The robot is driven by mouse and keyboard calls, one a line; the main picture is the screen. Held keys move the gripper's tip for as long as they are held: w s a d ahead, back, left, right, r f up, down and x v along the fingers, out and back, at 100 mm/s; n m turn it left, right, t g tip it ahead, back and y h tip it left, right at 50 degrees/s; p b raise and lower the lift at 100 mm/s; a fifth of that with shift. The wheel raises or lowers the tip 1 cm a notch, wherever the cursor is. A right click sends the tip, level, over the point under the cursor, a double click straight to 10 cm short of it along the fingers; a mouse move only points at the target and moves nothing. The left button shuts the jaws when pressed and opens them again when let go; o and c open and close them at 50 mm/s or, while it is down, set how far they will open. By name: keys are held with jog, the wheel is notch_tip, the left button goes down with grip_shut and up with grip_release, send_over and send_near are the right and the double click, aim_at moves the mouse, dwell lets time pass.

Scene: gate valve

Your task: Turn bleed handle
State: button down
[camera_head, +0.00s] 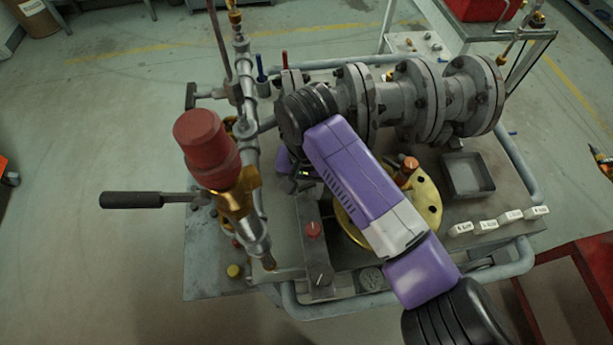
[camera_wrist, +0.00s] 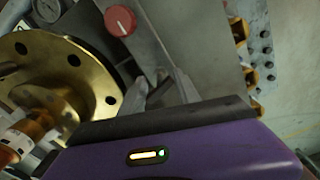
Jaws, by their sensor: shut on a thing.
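My gripper (camera_head: 298,184) is at the near side of the grey flanged valve body (camera_head: 365,100), low over the bench, beside the dark control box. In the wrist view, its two grey fingers (camera_wrist: 162,92) point up the picture and are shut on a slim part. That part, which I take for the bleed handle, is mostly hidden between the fingers, and its angle cannot be told.
A red knob (camera_head: 313,230) on the dark box stands close to my gripper; it also shows in the wrist view (camera_wrist: 120,20). A brass flange (camera_head: 428,200) lies beneath my wrist. A red-capped brass valve (camera_head: 207,145) and a black lever (camera_head: 135,199) stand at left.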

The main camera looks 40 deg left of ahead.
jog(key=shift+r+n+p, duration=0.2)
jog(key=shift+n+p, duration=0.7)
jog(key=shift+n, duration=0.3)
jog(key=n+p, duration=0.1)
jog(key=n, duration=0.3)
jog(key=shift+p, duration=0.3)
jog(key=n+p, duration=0.1)
jog(key=n, duration=0.3)
jog(key=shift+f, duration=0.1)
jog(key=shift+a+n, duration=0.1)
jog(key=shift+n, duration=1.4)
jog(key=c, duration=0.9)
grip_release()
